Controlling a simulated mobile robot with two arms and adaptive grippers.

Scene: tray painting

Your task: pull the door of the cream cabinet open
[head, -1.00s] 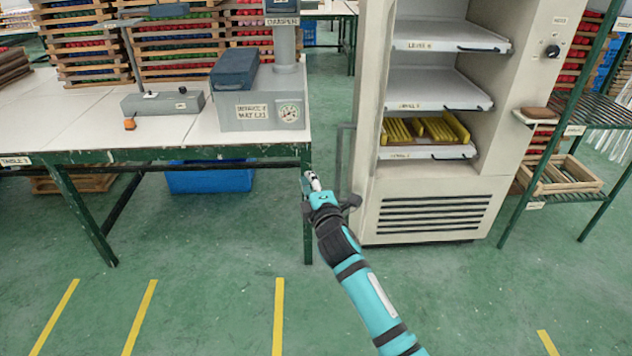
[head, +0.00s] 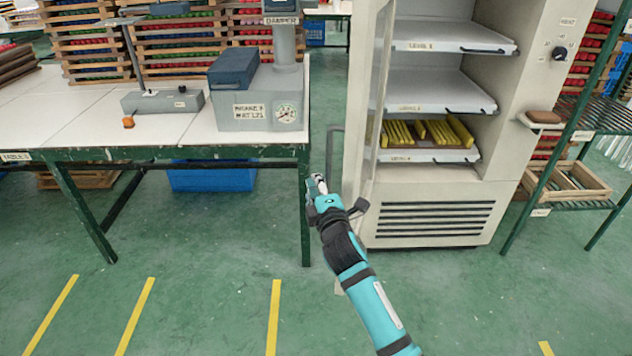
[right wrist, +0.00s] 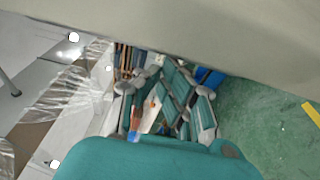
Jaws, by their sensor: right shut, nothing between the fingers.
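The cream cabinet (head: 520,110) stands right of centre in the head view, its shelves exposed. Its door (head: 357,150) stands ajar on the left side, seen nearly edge-on, with a grey bar handle (head: 333,155) on its outer side. My right gripper (head: 316,183) is shut and empty, close to the handle's lower end; I cannot tell whether it touches. My right forearm crosses in front of the door's lower part. In the right wrist view the closed fingers (right wrist: 163,103) show below a broad cream surface, probably the door. My left gripper is out of view.
A green-legged table (head: 150,153) with a grey machine (head: 262,112) stands left of the door. A green rack (head: 575,150) stands right of the cabinet. Yellow bars (head: 403,133) lie on the cabinet's lower shelf. The green floor in front is clear.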

